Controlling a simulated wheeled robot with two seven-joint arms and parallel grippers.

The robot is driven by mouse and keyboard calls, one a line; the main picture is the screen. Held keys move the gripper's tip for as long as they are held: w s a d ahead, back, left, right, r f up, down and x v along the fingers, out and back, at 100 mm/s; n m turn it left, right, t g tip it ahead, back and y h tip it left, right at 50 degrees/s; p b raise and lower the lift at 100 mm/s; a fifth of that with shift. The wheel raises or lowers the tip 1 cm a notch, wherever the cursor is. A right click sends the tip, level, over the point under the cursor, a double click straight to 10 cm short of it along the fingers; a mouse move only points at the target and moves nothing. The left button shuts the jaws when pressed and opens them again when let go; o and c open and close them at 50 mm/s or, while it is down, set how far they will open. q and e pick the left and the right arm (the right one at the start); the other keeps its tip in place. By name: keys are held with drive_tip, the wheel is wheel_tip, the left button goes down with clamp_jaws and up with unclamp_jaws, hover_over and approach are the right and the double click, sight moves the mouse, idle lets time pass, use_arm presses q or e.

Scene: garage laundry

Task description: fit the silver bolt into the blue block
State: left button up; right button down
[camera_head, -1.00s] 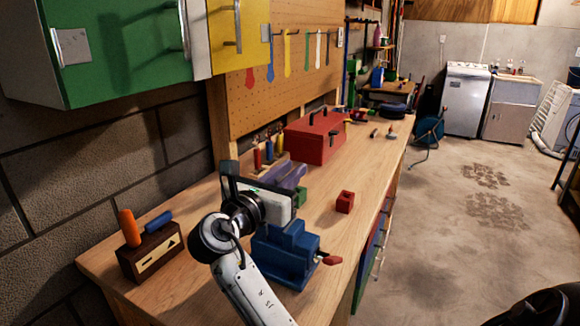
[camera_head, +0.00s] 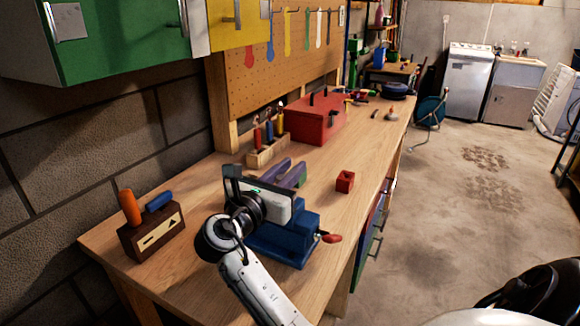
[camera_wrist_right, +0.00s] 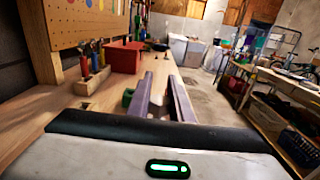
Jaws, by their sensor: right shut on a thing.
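My right gripper (camera_head: 289,172), with purple fingers, is above the bench beside the blue vise (camera_head: 285,243) and hides part of it. The fingers also show in the wrist view (camera_wrist_right: 160,85). No separate blue block shows apart from the blue vise; one may be hidden behind my gripper and wrist. My left gripper is not in view.
A red block (camera_head: 345,181) with a hole lies right of the gripper. A green block (camera_head: 300,177) is close behind the fingers. A red toolbox (camera_head: 315,120), a tool rack (camera_head: 266,152) and a wooden holder (camera_head: 153,238) stand on the bench (camera_head: 200,190).

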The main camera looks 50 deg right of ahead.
drive_tip(key=shift+f, duration=0.45)
drive_tip(key=shift+f, duration=0.35)
drive_tip(key=shift+f, duration=0.2)
drive_tip(key=c, duration=1.5)
unclamp_jaws()
wheel_tip(320, 180, up, 10)
drive_tip(key=shift+r, duration=0.1)
